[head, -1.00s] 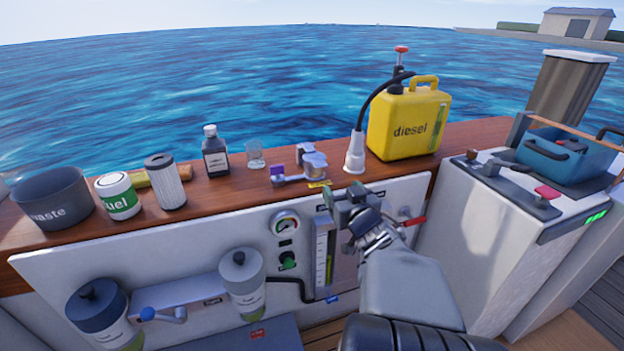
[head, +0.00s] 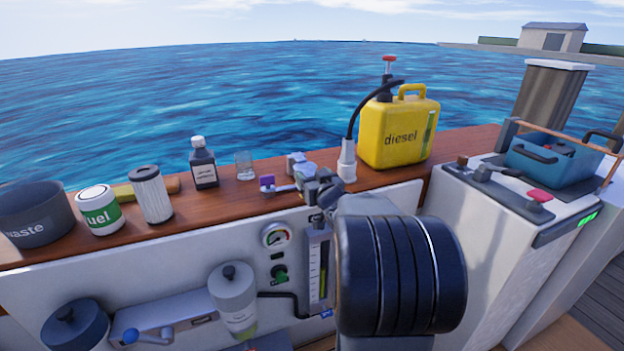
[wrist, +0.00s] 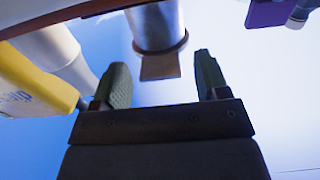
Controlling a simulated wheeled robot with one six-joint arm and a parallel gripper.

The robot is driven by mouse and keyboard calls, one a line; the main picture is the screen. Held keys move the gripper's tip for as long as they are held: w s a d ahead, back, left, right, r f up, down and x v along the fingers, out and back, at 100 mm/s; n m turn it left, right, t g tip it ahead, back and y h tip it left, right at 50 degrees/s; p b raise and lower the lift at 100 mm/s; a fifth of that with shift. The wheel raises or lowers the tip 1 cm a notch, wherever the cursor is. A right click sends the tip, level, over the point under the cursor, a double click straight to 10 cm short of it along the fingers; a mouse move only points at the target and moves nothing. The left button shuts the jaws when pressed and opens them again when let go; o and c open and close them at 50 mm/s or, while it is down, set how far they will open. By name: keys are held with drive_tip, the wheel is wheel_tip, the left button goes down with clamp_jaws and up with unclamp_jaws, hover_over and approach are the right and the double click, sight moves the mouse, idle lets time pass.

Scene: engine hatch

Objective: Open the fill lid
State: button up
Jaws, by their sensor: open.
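The fill lid (head: 297,160) is a small silver metal cap on the wooden ledge, left of the white hose nozzle. It looks closed in the head view, partly hidden by my gripper (head: 322,188). In the wrist view a metal cylinder (wrist: 157,25) with a flat tab (wrist: 160,66) hangs at the top middle. The tab points in between the two fingertips of my gripper (wrist: 162,82). The fingers are open, one on each side of the tab, with visible gaps; I cannot tell how deep it sits between them.
The white nozzle (head: 347,160) and yellow diesel can (head: 398,130) stand close on the right. A purple-ended lever (head: 267,183) lies just left of the lid. A glass (head: 245,166) and dark bottle (head: 203,165) stand farther left. A gauge (head: 275,235) is on the panel below.

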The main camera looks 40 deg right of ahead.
drive_tip(key=shift+w+d, duration=0.15)
drive_tip(key=shift+w, duration=0.35)
drive_tip(key=shift+c, duration=0.3)
